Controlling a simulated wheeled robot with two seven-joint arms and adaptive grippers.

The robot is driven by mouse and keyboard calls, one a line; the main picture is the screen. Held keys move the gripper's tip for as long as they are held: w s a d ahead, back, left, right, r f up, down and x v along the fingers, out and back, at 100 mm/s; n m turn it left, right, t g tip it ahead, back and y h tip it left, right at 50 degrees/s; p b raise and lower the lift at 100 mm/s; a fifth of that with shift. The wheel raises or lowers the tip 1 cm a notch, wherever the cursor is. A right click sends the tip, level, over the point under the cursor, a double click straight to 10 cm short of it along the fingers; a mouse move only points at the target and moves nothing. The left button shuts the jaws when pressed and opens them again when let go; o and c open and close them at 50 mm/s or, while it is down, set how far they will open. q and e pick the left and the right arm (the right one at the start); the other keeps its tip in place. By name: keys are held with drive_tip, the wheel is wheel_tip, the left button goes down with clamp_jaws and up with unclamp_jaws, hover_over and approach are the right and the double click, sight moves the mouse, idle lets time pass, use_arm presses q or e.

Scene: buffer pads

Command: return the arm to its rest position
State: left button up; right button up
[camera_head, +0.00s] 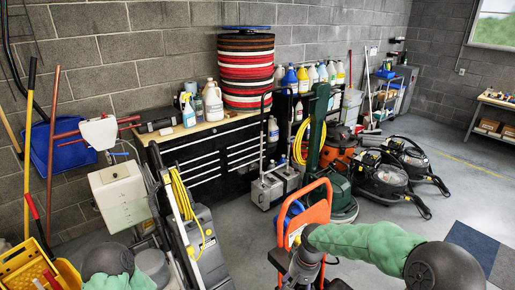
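My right arm, in a green sleeve, reaches in from the lower right. Its dark wrist and gripper (302,268) are at the bottom centre, in front of the orange-framed cart. The fingers are too small and dark to tell open from shut. Part of my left arm shows at the bottom left, with a dark joint and a bit of green sleeve; its gripper is not in view. My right gripper is well apart from the stack.
An orange-framed cart (316,207) stands close behind my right gripper. A grey machine with a yellow cord (207,250) is to its left. A yellow bucket (25,272) is at the lower left. Floor machines (385,180) stand at the right, with open floor (455,185) beyond.

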drive_tip(key=s+a+f+y+b, duration=0.1)
drive_tip(key=s+f, duration=0.9)
drive_tip(key=f, duration=0.3)
drive_tip(key=s+a+f+m+y+b, duration=0.1)
drive_tip(key=s+f+b, duration=0.1)
drive_tip(key=s+f, duration=0.9)
wheel_tip(320, 180, down, 2)
drive_tip(key=shift+a+f+m+t, duration=0.15)
drive_tip(key=shift+a+m+t, duration=0.05)
drive_tip(key=shift+m+t, duration=0.1)
